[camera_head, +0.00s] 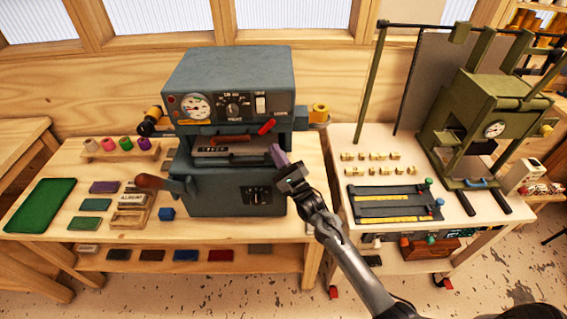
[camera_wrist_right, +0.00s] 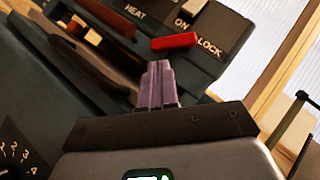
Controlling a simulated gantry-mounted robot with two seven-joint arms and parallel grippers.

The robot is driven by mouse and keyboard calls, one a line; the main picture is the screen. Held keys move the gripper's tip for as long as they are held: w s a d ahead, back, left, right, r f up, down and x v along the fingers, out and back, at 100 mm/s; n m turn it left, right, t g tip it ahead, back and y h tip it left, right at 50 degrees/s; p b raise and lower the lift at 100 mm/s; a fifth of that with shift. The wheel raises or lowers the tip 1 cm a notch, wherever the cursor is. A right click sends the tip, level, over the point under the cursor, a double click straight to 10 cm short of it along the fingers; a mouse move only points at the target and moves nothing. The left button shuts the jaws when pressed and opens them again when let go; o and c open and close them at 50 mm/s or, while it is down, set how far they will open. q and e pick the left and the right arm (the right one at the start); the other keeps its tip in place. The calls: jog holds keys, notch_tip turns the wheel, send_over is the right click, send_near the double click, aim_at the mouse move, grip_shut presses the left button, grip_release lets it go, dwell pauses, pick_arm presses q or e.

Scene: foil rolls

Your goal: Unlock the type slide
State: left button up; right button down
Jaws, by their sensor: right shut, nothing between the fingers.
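The foil press (camera_head: 230,85) is a blue-grey machine on a wooden table. A bright red lever (camera_head: 266,126) sits at the right of its opening; in the right wrist view this lever (camera_wrist_right: 174,41) lies beside the printed word LOCK. The type slide (camera_head: 212,151), with pale type, sits inside the opening below a red-brown handle (camera_head: 230,137). My right gripper (camera_head: 277,153) is at the opening's right side, below the red lever. Its purple fingers (camera_wrist_right: 158,68) are shut, empty, and point toward the lever, apparently a little short of it. My left gripper is not in view.
A dark lever with a brown grip (camera_head: 150,181) sticks out at the press's left. A green tray (camera_head: 40,204), coloured foil rolls (camera_head: 125,143) and small blocks lie on the left. An olive press (camera_head: 485,115) stands on the right table. Table space before the press is narrow.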

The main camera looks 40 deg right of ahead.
aim_at(263, 134)
jog(key=shift+x, duration=1.7)
jog(key=shift+w+a+r+p, duration=0.15)
jog(key=shift+w+a+p, duration=0.1)
jog(key=shift+w+p, duration=0.05)
jog(key=shift+w+a, duration=0.2)
jog(key=shift+a, duration=0.1)
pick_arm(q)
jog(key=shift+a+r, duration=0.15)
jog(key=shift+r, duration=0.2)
